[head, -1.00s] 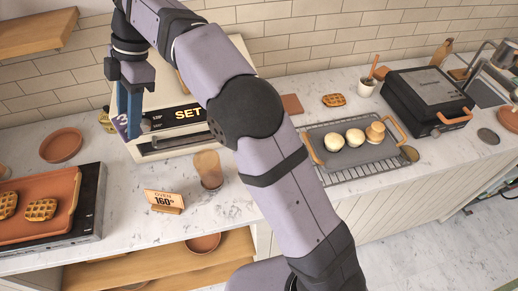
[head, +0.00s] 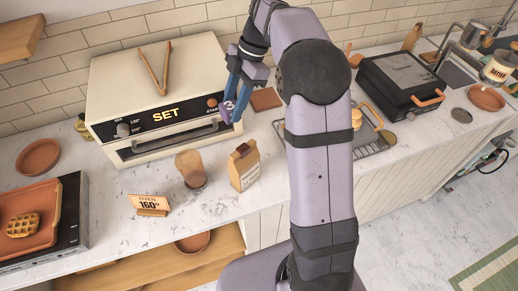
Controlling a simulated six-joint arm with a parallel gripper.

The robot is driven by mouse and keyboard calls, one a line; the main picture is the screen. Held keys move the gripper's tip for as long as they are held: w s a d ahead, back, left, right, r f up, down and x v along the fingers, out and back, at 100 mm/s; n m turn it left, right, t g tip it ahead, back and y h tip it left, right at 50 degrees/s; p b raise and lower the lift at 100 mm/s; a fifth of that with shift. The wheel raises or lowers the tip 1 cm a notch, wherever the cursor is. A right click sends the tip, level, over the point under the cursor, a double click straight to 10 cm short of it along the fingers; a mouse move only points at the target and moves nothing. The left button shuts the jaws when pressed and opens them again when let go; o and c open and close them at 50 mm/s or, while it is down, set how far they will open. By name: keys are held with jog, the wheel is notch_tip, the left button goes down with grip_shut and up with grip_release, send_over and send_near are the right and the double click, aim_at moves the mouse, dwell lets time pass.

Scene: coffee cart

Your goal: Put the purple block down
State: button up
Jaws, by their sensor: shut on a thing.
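The purple block (head: 228,107), marked with a white 3, is between the blue fingers of my gripper (head: 234,98) in the head view. My gripper points down and is shut on the block. The block shows in front of the right end of the oven's (head: 165,80) panel, by the START button. It appears held above the counter (head: 300,190); the exact gap below it cannot be told.
A paper bag (head: 243,165) stands below and right of the block in the picture. Tongs (head: 155,70) lie on the oven. A flat brown board (head: 265,99) lies right of the gripper.

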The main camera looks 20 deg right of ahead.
jog(key=s+d+f+m+b, duration=0.1)
jog(key=d+f+m, duration=0.1)
jog(key=d+f, duration=0.55)
jog(key=shift+t, duration=0.4)
jog(key=shift+d+f+p, duration=0.2)
jog(key=shift+f+p, duration=1.55)
jog(key=shift+f, duration=2.85)
jog(key=shift+f, duration=0.25)
jog(key=o, duration=1.1)
jog(key=shift+r, duration=0.1)
jog(key=shift+r, duration=0.15)
jog(key=b+v, duration=0.4)
jog(key=v, duration=0.8)
jog(key=shift+s, duration=0.15)
